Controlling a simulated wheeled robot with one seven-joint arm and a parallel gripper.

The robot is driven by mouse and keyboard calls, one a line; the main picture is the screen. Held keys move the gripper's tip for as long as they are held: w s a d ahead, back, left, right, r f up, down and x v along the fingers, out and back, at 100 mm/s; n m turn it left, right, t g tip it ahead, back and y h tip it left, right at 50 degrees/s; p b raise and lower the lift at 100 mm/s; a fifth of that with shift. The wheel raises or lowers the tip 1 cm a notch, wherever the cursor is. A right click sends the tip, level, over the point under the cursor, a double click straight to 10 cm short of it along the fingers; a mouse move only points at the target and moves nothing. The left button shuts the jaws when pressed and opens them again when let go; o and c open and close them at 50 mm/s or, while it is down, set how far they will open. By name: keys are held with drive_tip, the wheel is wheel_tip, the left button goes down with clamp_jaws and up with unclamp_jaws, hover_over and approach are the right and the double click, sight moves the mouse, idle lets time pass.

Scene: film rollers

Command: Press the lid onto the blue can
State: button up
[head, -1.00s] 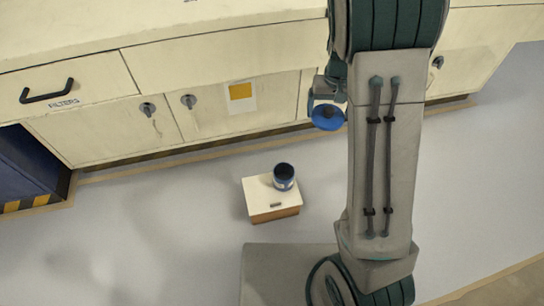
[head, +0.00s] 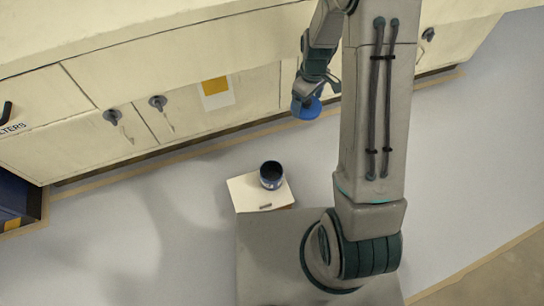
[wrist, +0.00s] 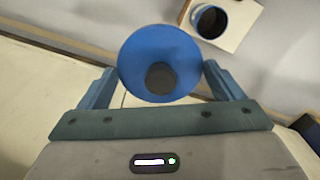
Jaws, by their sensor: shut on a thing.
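My gripper (head: 309,92) is shut on the round blue lid (head: 306,108), which also shows between the fingers in the wrist view (wrist: 160,50). The lid has a dark round middle. It is held in the air, apart from the can and to its upper right in the head view.
Cream cabinets (head: 190,95) with knobs and a yellow label (head: 215,87) run along the back. A dark blue unit (head: 15,195) stands at the far left. The grey floor (head: 130,240) around the box is mostly clear.

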drive_tip(key=s+a+f+n+b, duration=0.2)
drive_tip(key=a+f+n+b, duration=0.1)
drive_tip(key=f+n, duration=0.3)
drive_tip(key=s+a+f+n+b, duration=0.3)
drive_tip(key=f+n, duration=0.3)
drive_tip(key=f, duration=0.5)
drive_tip(key=s+a+f+n+b, duration=0.3)
drive_tip(key=a+f+n, duration=0.2)
drive_tip(key=f, duration=0.3)
drive_tip(key=shift+s+a+f+n, duration=0.2)
drive_tip(key=shift+s+a+n, duration=0.05)
drive_tip(key=shift+n, duration=0.65)
drive_tip(key=shift+r, duration=0.25)
drive_tip(key=shift+f, duration=0.2)
idle(0.3)
drive_tip(key=o, duration=0.9)
